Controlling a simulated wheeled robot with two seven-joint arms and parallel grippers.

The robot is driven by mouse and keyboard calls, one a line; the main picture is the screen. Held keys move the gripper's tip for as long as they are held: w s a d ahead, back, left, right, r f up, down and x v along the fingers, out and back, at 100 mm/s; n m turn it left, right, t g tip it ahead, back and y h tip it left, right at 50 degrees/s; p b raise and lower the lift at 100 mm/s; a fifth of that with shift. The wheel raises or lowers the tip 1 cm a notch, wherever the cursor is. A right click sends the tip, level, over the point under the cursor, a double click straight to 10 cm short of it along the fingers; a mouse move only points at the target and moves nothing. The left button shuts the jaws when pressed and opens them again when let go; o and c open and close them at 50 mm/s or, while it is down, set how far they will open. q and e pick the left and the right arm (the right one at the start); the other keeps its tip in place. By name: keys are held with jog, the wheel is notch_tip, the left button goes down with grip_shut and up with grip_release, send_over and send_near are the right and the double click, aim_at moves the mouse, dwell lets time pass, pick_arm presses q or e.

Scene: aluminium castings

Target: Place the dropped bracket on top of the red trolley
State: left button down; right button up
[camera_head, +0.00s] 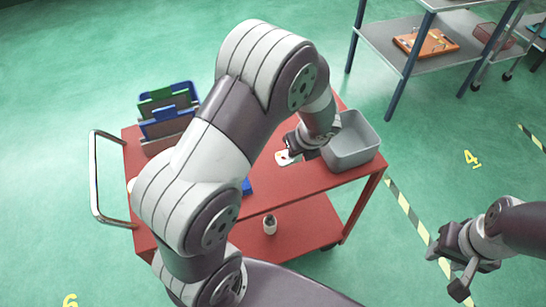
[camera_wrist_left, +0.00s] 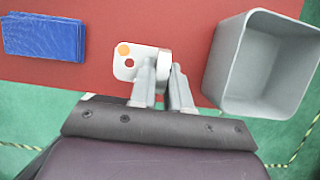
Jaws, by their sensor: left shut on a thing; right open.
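The bracket (camera_head: 285,157) is a small pale metal plate with an orange spot and holes. It shows in the left wrist view (camera_wrist_left: 126,62) between and just beyond the fingers. My left gripper (camera_head: 308,150) is shut on it over the top of the red trolley (camera_head: 290,180), between a blue block and a grey bin. I cannot tell whether the bracket touches the trolley top. The trolley's red top also fills the upper left wrist view (camera_wrist_left: 90,15). My left arm hides the middle of the trolley. My right gripper (camera_head: 452,270) is open and empty over the floor at the lower right.
The grey bin (camera_head: 352,142) stands on the trolley's right end. A rack with blue and green panels (camera_head: 166,108) stands at its left end. A blue block (camera_wrist_left: 44,37) lies left of the bracket. A shelf table (camera_head: 400,55) stands at the upper right.

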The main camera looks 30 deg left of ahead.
pick_arm(q)
jog(key=a+f, duration=0.1)
jog(key=a, duration=0.1)
jog(key=a+f, duration=0.1)
jog(key=a, duration=0.1)
jog(key=a+f, duration=0.1)
jog(key=shift+s+a+f+b, duration=0.2)
jog(key=shift+a+f+b, duration=0.15)
jog(key=shift+a, duration=0.05)
jog(key=f, duration=0.2)
jog(key=f+b, duration=0.1)
jog(key=f, duration=0.1)
jog(key=shift+a+b, duration=0.2)
jog(key=shift+b, duration=0.1)
jog(key=shift+f, duration=0.15)
jog(key=shift+f, duration=0.15)
jog(key=c, duration=1.1)
grip_release()
